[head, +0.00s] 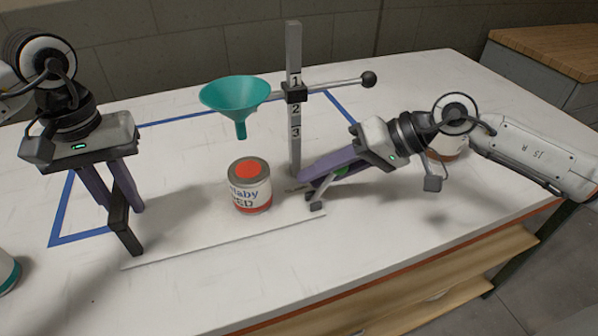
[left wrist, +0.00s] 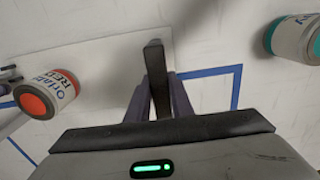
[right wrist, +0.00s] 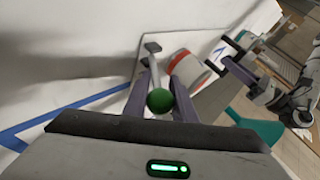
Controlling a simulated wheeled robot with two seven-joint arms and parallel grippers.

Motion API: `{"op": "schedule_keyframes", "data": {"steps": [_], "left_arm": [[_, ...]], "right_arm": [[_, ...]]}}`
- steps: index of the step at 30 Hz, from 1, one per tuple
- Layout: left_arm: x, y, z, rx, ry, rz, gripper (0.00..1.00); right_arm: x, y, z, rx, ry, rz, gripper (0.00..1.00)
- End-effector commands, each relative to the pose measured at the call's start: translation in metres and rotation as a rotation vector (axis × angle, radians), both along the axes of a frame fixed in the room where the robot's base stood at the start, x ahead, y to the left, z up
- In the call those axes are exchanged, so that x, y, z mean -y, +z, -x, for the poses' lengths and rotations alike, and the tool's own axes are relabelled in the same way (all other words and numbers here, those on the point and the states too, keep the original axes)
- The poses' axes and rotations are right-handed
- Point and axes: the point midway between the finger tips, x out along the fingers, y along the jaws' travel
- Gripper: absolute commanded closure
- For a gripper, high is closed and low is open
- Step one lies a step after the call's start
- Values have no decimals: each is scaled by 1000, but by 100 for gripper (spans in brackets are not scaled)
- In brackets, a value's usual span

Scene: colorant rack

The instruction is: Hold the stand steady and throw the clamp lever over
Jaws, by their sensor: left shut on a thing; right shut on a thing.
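The stand has a grey post (head: 294,90) marked 1, 2, 3 and a flat white base plate (head: 200,243). A dark upright grip bar (head: 124,228) rises at the plate's left end. My left gripper (head: 124,207) is shut on it from above; the bar also shows in the left wrist view (left wrist: 158,80). My right gripper (head: 318,180) reaches in low from the right, near the post's foot. Its fingers are shut around the green knob (right wrist: 160,101), which I take to be the clamp lever's. A small grey-black piece (head: 316,206) sits below the fingers.
A teal funnel (head: 236,97) hangs on the post's crossbar (head: 335,86) above a red-lidded can (head: 249,187) on the plate. Another can (head: 447,149) is partly behind my right arm. A teal-banded can (head: 6,272) stands at the left edge. Blue tape (head: 80,239) marks the table.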

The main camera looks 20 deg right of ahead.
Motion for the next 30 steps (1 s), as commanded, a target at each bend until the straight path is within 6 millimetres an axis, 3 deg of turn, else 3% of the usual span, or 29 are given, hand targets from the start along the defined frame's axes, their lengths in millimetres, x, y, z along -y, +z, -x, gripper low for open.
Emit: {"op": "schedule_keyframes", "data": {"steps": [5,6,9,20,30], "left_arm": [[-4,0,-1,1,7,-7,100],[-4,0,-1,1,7,-7,100],[-4,0,-1,1,7,-7,100],[-2,0,-1,1,4,-4,100],[0,0,0,1,2,-1,100]], "right_arm": [[4,-4,0,-5,-4,12,100],[4,-4,0,-6,-4,13,69],[3,-4,0,-4,-4,11,57],[6,2,2,-1,-3,7,57],[54,40,26,-4,-6,13,57]]}}
